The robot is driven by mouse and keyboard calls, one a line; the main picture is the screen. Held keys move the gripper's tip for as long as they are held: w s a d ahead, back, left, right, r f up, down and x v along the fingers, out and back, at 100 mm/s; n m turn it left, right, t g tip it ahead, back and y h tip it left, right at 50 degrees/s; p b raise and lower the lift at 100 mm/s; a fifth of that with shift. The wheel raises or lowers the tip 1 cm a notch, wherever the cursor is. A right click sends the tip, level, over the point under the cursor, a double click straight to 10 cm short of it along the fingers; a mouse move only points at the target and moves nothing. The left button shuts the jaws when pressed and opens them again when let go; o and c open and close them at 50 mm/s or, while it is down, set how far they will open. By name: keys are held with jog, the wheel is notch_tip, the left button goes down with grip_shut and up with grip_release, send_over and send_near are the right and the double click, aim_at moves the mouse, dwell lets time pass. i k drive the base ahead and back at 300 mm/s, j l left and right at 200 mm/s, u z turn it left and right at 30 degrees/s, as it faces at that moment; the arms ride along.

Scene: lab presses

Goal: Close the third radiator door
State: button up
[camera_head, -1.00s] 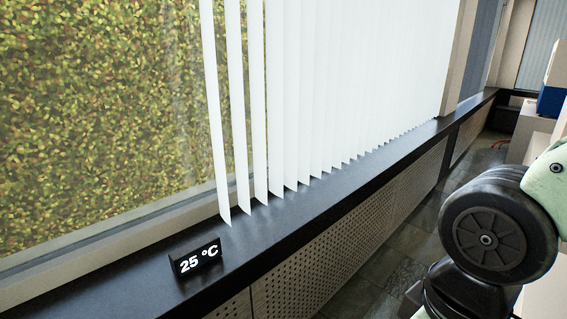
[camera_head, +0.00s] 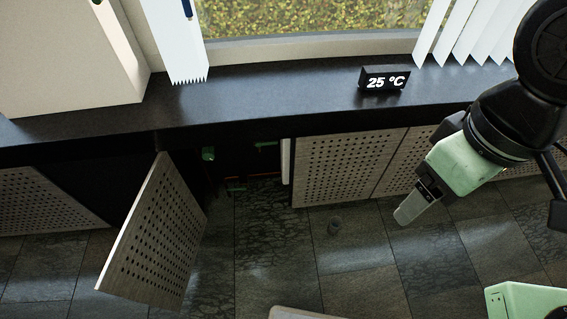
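A perforated grey radiator door (camera_head: 155,240) stands swung open at the left, out over the floor from the dark sill. To its right the dark opening shows green valves (camera_head: 208,153) and a pale upright part. I cannot tell its number in the row from this view. My gripper (camera_head: 405,217) hangs at the right, well to the right of the open door and apart from it. It points down and left, in front of the shut panels. Its fingers overlap in this view, so their opening does not show. I see nothing held.
Shut perforated panels (camera_head: 345,168) continue to the right, and another panel (camera_head: 45,200) is at the far left. The black sill (camera_head: 270,95) carries a "25 °C" display (camera_head: 385,80). Tiled floor between door and gripper is mostly clear.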

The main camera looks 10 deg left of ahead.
aim_at(151, 261)
jog(key=u, duration=0.5)
jog(key=i+j+u, duration=0.1)
jog(key=u, duration=0.85)
jog(key=i+u, duration=0.1)
jog(key=u, duration=0.4)
jog(key=i+u, duration=0.1)
jog(key=u, duration=0.35)
